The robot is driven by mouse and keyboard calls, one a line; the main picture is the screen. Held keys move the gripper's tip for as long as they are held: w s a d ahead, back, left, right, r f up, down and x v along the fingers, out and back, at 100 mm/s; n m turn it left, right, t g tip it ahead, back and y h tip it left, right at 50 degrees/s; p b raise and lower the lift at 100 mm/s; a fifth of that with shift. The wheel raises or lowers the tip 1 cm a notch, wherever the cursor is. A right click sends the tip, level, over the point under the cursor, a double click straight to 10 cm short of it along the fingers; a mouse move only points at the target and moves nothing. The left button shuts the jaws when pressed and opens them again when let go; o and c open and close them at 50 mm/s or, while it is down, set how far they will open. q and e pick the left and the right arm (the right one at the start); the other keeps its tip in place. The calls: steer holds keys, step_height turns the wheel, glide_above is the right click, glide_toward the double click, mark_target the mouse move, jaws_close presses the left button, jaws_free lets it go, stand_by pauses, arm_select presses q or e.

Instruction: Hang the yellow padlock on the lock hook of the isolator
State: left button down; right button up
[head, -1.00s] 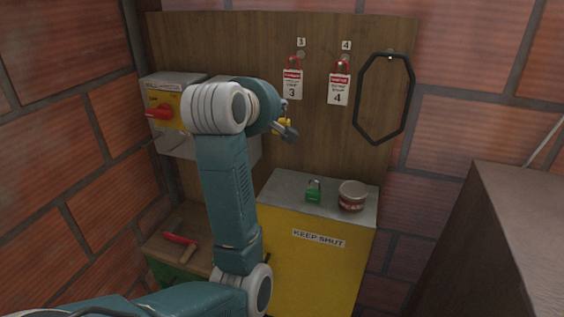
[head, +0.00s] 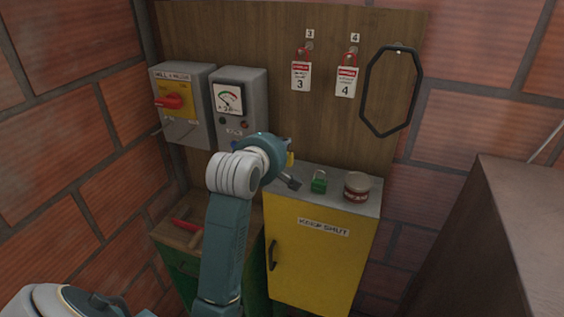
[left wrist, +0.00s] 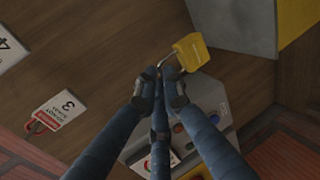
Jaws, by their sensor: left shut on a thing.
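The yellow padlock (left wrist: 190,52) is at the fingertips of my left gripper (left wrist: 160,86) in the left wrist view. The fingers are shut on its shackle, and its body sticks out beyond them. The isolator (head: 183,104) is a grey box with a red rotary handle on a yellow plate, left of my gripper. Its lock hook is too small to make out clearly. My right gripper is not in view.
A grey meter box (head: 240,100) hangs right of the isolator. Tagged red padlocks (head: 302,72) and a black loop (head: 391,90) hang further right. A green padlock (head: 319,184) and a tin (head: 357,186) stand on the yellow cabinet (head: 320,258). A red-handled tool (head: 184,226) lies lower left.

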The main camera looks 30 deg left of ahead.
arm_select(q)
step_height(320, 180, down, 6)
steer(key=shift+f+p, duration=0.2)
steer(key=shift+p, duration=0.3)
steer(key=c, duration=1.9)
jaws_free()
